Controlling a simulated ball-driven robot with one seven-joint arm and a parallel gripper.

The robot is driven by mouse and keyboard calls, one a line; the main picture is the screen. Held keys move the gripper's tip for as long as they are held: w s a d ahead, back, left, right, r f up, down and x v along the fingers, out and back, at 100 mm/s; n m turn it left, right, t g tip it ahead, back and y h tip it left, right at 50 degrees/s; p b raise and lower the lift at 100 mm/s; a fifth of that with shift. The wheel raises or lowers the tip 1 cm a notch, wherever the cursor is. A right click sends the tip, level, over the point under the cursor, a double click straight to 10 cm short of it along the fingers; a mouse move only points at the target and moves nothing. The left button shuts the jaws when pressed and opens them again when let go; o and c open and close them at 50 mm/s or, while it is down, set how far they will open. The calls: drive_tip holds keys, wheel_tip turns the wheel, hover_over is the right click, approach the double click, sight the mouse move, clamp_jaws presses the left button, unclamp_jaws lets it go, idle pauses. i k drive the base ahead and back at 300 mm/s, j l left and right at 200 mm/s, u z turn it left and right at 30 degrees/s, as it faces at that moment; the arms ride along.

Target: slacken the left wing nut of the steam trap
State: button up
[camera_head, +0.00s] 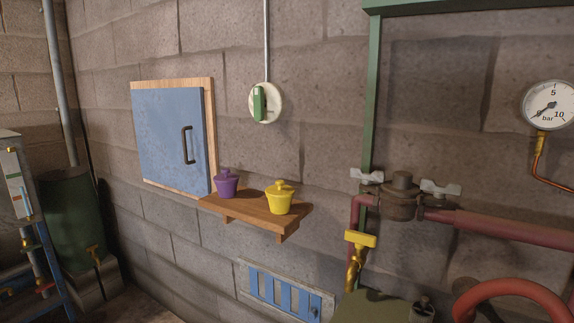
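The steam trap (401,197) is a dark, rusty body with a round cap, set in the red pipe at the right of the view. Its left wing nut (367,178) is pale grey metal with two wings. A like right wing nut (440,188) stands on the trap's right side. How tight either nut is cannot be told. My gripper is not in view.
A yellow valve handle (361,239) sits just below and left of the trap. The pressure gauge (549,106) is at upper right. A wooden shelf (250,212) holds a purple pot (226,184) and a yellow pot (278,198).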

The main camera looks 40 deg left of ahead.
sight(378, 176)
drive_tip(key=j+u, duration=0.1)
drive_tip(key=u, duration=0.8)
